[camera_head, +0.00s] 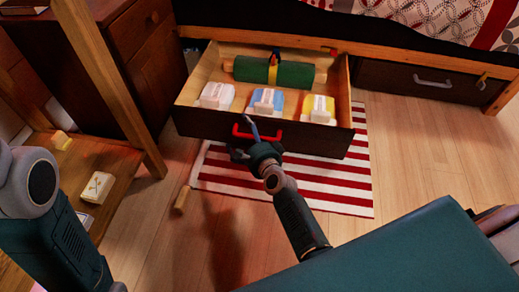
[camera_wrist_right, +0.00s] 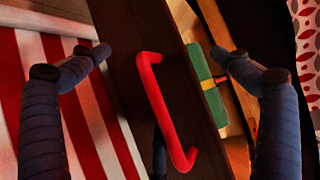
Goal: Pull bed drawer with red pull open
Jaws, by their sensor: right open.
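The bed drawer (camera_head: 316,139) with the red pull (camera_head: 238,131) stands pulled out from under the bed, its inside showing. In the right wrist view the red pull (camera_wrist_right: 154,100) is a bent bar on the dark drawer front (camera_wrist_right: 190,128). My right gripper (camera_head: 252,146) is at the pull in the head view. In the wrist view its fingers (camera_wrist_right: 160,56) are spread wide, one on each side of the pull, with nothing clamped between them. Only links of my left arm show at the lower left; its gripper is out of view.
The drawer holds a green roll (camera_head: 292,74) with a yellow band and white, blue and yellow bundles (camera_head: 266,101). A striped rug (camera_head: 335,190) lies below. A wooden post (camera_head: 110,90), a shelf (camera_head: 112,160) and a small wooden piece (camera_head: 181,198) are left. Another drawer (camera_head: 400,82) is shut at right.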

